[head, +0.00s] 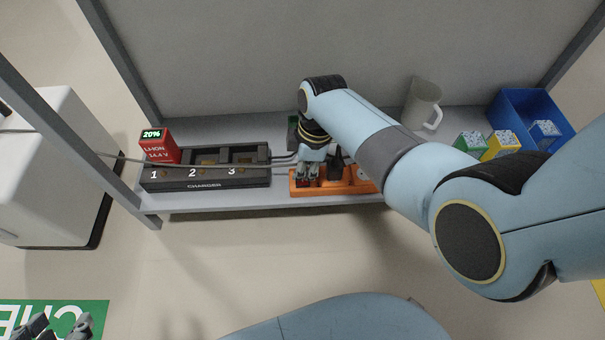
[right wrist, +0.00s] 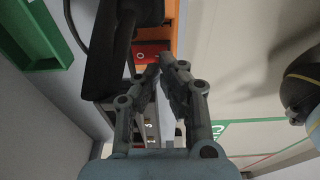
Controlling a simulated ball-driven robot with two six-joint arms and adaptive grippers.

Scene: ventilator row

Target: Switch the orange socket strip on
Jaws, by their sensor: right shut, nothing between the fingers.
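The orange socket strip (head: 340,188) lies along the front of the shelf, right of the charger. Black plugs stand in it, and my right arm covers part of it. My right gripper (head: 308,181) points down over the strip's left end, shut and empty. In the right wrist view its closed fingertips (right wrist: 163,66) are at the edge of a red rocker switch (right wrist: 148,54) marked with an O. I cannot tell whether they touch it or which way it is tilted. My left gripper (head: 62,326) is at the bottom left, partly cut off, its fingers apart, far from the strip.
A grey mug (head: 423,104) and a blue bin (head: 545,110) with coloured boxes stand on the right. Cables run between charger and strip. A grey post edges the shelf.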

